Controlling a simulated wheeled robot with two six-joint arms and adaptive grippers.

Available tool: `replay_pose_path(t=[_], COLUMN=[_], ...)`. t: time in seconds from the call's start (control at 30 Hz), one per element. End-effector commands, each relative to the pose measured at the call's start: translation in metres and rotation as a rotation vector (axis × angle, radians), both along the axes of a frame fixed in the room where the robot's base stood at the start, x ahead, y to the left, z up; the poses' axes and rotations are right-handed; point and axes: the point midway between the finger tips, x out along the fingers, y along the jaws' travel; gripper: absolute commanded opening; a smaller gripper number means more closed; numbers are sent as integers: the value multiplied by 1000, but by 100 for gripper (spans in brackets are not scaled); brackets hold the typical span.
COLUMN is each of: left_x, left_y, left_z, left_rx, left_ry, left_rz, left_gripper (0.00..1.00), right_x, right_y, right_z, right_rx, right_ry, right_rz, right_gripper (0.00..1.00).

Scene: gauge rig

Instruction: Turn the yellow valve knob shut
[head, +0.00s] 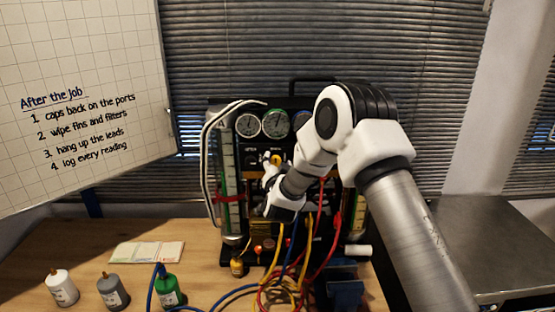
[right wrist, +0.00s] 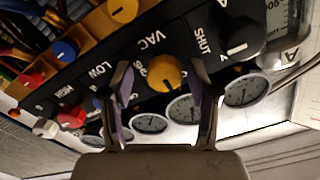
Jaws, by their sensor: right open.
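The gauge rig (head: 232,108) stands on the bench, with round gauges along its top. In the right wrist view, a yellow knob (right wrist: 167,73) sits on the black panel (right wrist: 150,50) by the letters VAC, and SHUT is printed further right. My right gripper (right wrist: 162,82) is open, with one finger on each side of this knob; I cannot tell whether they touch it. In the head view the right gripper (head: 274,163) is small and partly hidden at the panel front. My left gripper is not in view.
Another yellow knob (right wrist: 122,10), a blue knob (right wrist: 65,50), red knobs (right wrist: 71,117) and a black knob (right wrist: 238,43) are nearby. Red, blue and yellow hoses (head: 289,284) hang below the rig. White (head: 61,288), grey (head: 112,292) and green (head: 169,292) bottles stand at the left.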

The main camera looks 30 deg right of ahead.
Motion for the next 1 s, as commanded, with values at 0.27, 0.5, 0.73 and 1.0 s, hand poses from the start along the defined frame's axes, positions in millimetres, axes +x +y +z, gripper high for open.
replay_pose_path(t=[0.27,0.5,0.73,1.0], left_x=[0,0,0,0], left_y=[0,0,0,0], left_z=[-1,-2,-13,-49], left_rx=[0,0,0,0], left_ry=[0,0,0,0], left_rz=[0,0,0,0], left_gripper=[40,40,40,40], right_x=[0,0,0,0], right_y=[1,1,1,0], right_z=[-1,0,-2,-6], right_rx=[-1,1,35,162], right_ry=[1,-1,-26,-107], right_rz=[1,1,1,1], right_gripper=[10,0,0,0])
